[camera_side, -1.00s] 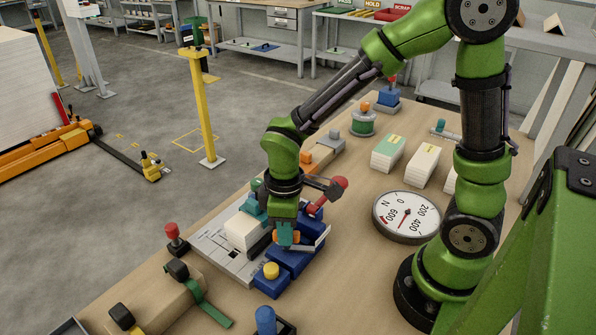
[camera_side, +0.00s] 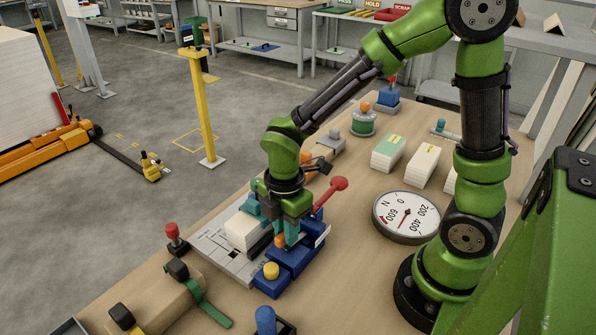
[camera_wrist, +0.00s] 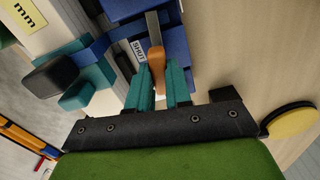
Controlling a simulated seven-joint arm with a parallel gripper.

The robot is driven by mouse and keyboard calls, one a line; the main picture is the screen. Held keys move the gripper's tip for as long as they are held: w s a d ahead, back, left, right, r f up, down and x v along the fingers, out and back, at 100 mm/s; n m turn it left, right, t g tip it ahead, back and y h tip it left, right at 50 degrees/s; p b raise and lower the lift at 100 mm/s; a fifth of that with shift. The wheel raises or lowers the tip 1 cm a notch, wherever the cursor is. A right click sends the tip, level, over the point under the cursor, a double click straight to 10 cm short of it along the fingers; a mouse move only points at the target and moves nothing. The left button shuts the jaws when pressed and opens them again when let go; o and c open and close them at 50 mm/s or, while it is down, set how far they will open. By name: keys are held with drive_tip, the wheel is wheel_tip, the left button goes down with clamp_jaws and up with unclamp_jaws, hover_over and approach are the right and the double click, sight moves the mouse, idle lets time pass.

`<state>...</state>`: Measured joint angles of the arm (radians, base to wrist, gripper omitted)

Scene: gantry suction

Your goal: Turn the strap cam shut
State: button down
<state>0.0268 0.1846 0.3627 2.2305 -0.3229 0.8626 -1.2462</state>
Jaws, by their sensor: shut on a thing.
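The strap cam is an orange lever (camera_wrist: 156,60) on a blue base (camera_wrist: 180,40), with a grey bar running from it. My gripper (camera_wrist: 160,85) has its teal fingers on both sides of the orange lever, shut on it. A white label reading SHUT (camera_wrist: 138,52) lies just left of the lever. A blue strap (camera_wrist: 98,48) runs to the left from the base. In the side view my gripper (camera_side: 281,244) points down at the blue base (camera_side: 295,258), and only a bit of orange (camera_side: 279,240) shows by the fingers.
A red-knobbed lever (camera_side: 338,184) rises close behind my gripper. A white block (camera_side: 243,232) sits at its left, and a yellow button (camera_side: 271,270) in front. A round dial (camera_side: 406,217) stands to the right, with bare tabletop between.

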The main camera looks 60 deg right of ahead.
drive_tip(key=shift+n, duration=0.8)
drive_tip(key=c, duration=1)
unclamp_jaws()
drive_tip(key=shift+c, duration=0.2)
wheel_tip(320, 180, up, 17)
drive_tip(key=s+d+m+t+y, duration=0.1)
drive_tip(key=s+d+m+t, duration=0.2)
drive_tip(key=m, duration=0.8)
drive_tip(key=s+d+m+t+y, duration=0.1)
drive_tip(key=s+d+m+t, duration=0.2)
drive_tip(key=m, duration=0.7)
drive_tip(key=shift+m+t, duration=0.4)
drive_tip(key=shift+t, duration=0.2)
